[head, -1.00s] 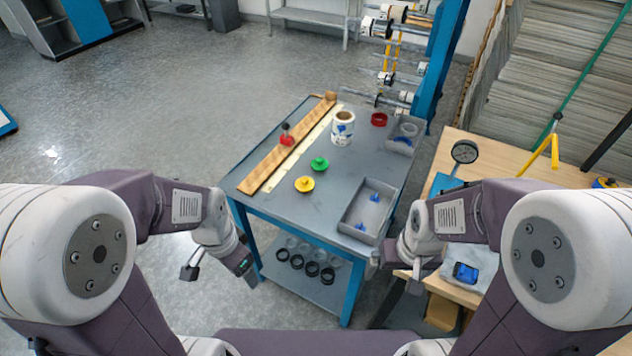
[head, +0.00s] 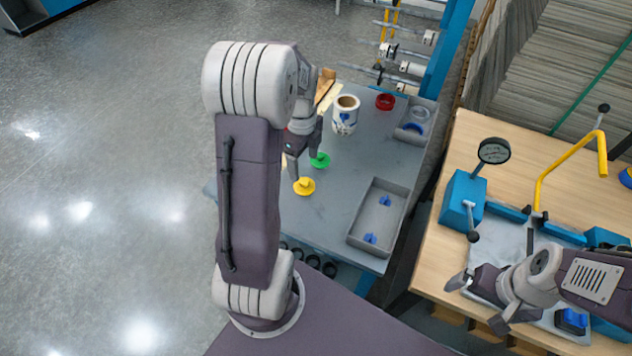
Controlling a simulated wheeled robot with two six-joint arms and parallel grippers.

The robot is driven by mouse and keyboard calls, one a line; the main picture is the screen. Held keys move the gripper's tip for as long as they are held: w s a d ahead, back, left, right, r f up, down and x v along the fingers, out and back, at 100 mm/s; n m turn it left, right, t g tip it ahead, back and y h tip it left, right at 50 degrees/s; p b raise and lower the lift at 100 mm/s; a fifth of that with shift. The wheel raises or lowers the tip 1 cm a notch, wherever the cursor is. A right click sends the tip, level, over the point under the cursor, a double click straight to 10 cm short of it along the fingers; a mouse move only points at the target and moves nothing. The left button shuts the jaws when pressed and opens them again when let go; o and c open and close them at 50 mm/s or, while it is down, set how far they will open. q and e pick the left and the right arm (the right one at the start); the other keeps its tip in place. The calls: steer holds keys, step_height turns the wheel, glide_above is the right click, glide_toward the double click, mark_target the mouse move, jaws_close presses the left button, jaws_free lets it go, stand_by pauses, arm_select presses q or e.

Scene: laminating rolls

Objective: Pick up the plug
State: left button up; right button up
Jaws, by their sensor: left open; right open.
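A yellow round plug-like piece with a knob (head: 304,186) lies on the grey table (head: 340,205). A similar green piece (head: 320,160) lies just behind it. I cannot tell which piece is the plug. My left gripper (head: 303,160) is open and empty, pointing down over the table beside the green piece and behind the yellow one; its own arm hides part of it. My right gripper (head: 478,302) is open and empty at the front left of the wooden bench (head: 436,262), far from both pieces.
A white roll (head: 345,116) stands behind the green piece, near a red ring (head: 385,102). A grey tray (head: 358,245) with small blue pieces lies to the right. A blue press with a gauge (head: 462,202) stands on the bench. The table's middle right is clear.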

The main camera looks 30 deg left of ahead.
mark_target(304, 180)
arm_select(q)
steer(key=shift+s, duration=0.15)
step_height(304, 180, down, 4)
steer(key=shift+r, duration=0.1)
step_height(304, 180, down, 5)
steer(key=shift+r+b, duration=0.15)
steer(key=shift+b, duration=0.45)
steer(key=shift+f, duration=0.3)
steer(key=c, duration=1.2)
steer(key=shift+r, duration=0.2)
